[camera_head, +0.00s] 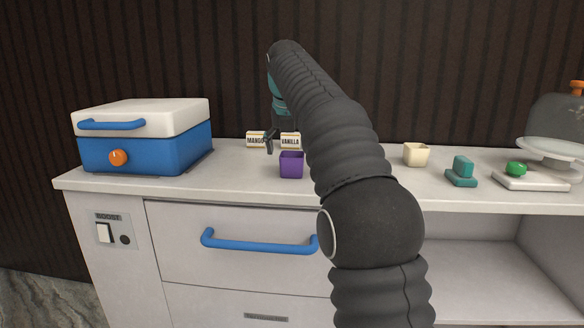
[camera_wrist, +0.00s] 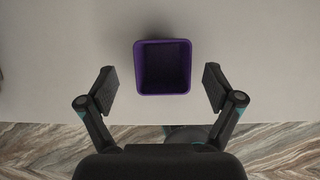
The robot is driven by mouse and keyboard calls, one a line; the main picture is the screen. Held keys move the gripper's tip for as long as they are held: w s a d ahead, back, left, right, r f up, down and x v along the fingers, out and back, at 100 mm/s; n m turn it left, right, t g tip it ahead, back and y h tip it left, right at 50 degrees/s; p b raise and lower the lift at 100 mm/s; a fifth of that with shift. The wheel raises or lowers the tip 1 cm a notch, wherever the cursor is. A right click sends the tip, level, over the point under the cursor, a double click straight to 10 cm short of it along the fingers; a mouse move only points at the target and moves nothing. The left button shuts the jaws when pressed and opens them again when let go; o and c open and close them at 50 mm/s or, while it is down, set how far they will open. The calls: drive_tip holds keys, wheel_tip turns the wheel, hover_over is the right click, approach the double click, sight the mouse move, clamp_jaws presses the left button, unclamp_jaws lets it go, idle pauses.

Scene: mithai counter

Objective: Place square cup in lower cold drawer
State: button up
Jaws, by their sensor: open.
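A purple square cup (camera_head: 291,165) stands upright on the counter, near its front edge. In the wrist view the purple cup (camera_wrist: 163,67) shows from above, its open top toward the camera, and it looks empty. My gripper (camera_wrist: 160,88) is open, with its two fingers apart and the cup beyond and between them, not touching. In the head view my gripper (camera_head: 269,141) is partly hidden by my arm, above the counter near the cup. A drawer with a blue handle (camera_head: 258,243) is shut in the counter front.
A blue box with a white lid (camera_head: 145,135) stands on the left. Labelled mango and vanilla containers (camera_head: 290,141) are behind the cup. A cream cup (camera_head: 416,154), a teal block (camera_head: 462,172) and a white scale-like plate (camera_head: 530,180) stand on the right. An open shelf lies below.

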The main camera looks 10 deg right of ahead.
sight(292, 162)
drive_tip(key=shift+b+x, duration=0.35)
drive_tip(key=shift+x, duration=2.05)
drive_tip(key=shift+d, duration=0.1)
drive_tip(key=c, duration=1.2)
drive_tip(key=shift+r, duration=0.1)
